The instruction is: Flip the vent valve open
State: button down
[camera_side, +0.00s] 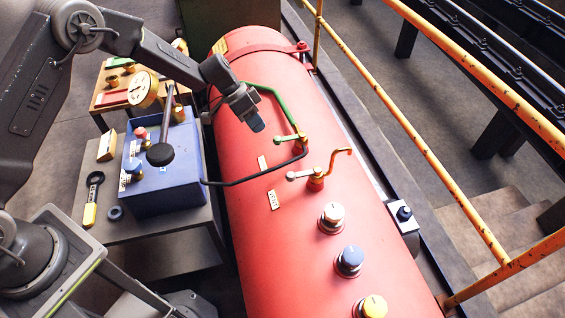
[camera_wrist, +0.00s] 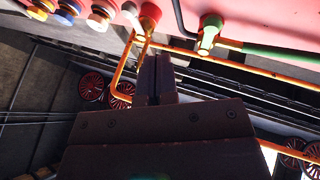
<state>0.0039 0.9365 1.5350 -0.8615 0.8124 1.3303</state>
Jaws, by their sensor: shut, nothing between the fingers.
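The vent valve (camera_side: 316,181) appears to be the brass valve on a red base with a bent, open-ended brass pipe, on top of the red boiler (camera_side: 265,240). Its pale lever (camera_side: 296,175) points left, across the pipe line. A small lettered plate (camera_side: 273,200) sits below left of it. My gripper (camera_side: 258,126) is shut and empty, above the boiler, up and left of the valve and apart from it. In the wrist view my shut fingers (camera_wrist: 155,80) point toward the valve's red base (camera_wrist: 149,15); the lever is hard to make out there.
A similar valve (camera_side: 302,139) with a green pipe stands close behind. A black hose (camera_side: 255,178) runs from it to the blue box (camera_side: 165,165) on the left. White, blue and yellow knobs (camera_side: 349,259) stand nearer the front. A yellow railing (camera_side: 420,160) runs along the right.

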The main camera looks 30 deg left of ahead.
aim_at(304, 174)
jog(key=shift+f, duration=0.2)
jog(key=s+d+f, duration=0.1)
jog(key=d+f, duration=0.8)
jog(key=shift+s, duration=0.3)
jog(key=shift+s, duration=0.1)
dwell(0.4)
jog(key=shift+s+n, duration=0.2)
jog(key=shift+n, duration=0.1)
